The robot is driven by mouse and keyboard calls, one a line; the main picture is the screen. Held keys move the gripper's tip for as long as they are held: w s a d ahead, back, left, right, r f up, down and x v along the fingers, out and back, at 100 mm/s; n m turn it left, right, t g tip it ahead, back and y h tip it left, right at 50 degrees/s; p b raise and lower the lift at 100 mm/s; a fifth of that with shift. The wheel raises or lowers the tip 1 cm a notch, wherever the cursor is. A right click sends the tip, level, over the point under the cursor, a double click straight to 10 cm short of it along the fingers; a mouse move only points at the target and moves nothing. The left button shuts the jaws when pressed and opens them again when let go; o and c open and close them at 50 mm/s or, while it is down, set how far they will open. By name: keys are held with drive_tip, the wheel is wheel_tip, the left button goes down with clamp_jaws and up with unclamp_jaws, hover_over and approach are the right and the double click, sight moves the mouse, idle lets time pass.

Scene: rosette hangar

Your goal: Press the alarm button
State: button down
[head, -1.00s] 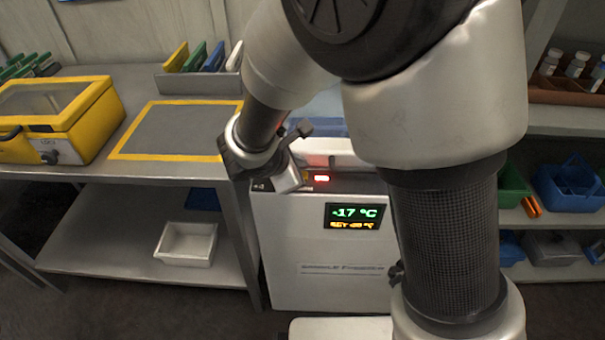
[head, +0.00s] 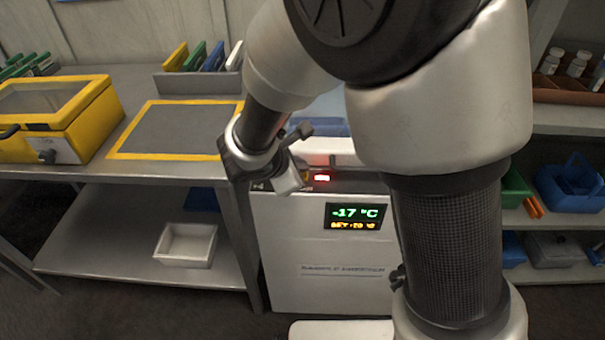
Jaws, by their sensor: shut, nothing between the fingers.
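The white sample freezer (head: 328,275) stands in the middle of the head view. Its display (head: 357,217) reads -17 °C in green above a smaller amber line. A red light (head: 321,178) glows on the dark strip along the freezer's top front edge. My gripper (head: 302,187) is at that strip, just left of the red light, pointing down towards it. Its fingers are shut with nothing between them and are partly hidden by my wrist. I cannot make out the alarm button apart from the red light, nor whether the fingertips touch the panel.
A grey bench (head: 80,172) at left carries a yellow case (head: 62,125) and a yellow-bordered mat (head: 175,130). A white bin (head: 186,244) sits on its lower shelf. Shelves with blue baskets (head: 570,190) and bottles are at right. My arm hides part of the freezer.

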drive_tip(key=shift+f+b, duration=0.55)
idle(1.1)
drive_tip(key=shift+r, duration=0.15)
drive_tip(key=shift+r+p, duration=0.6)
drive_tip(key=shift+r, duration=0.2)
drive_tip(key=shift+r+p, duration=1.95)
drive_tip(key=shift+r, duration=0.6)
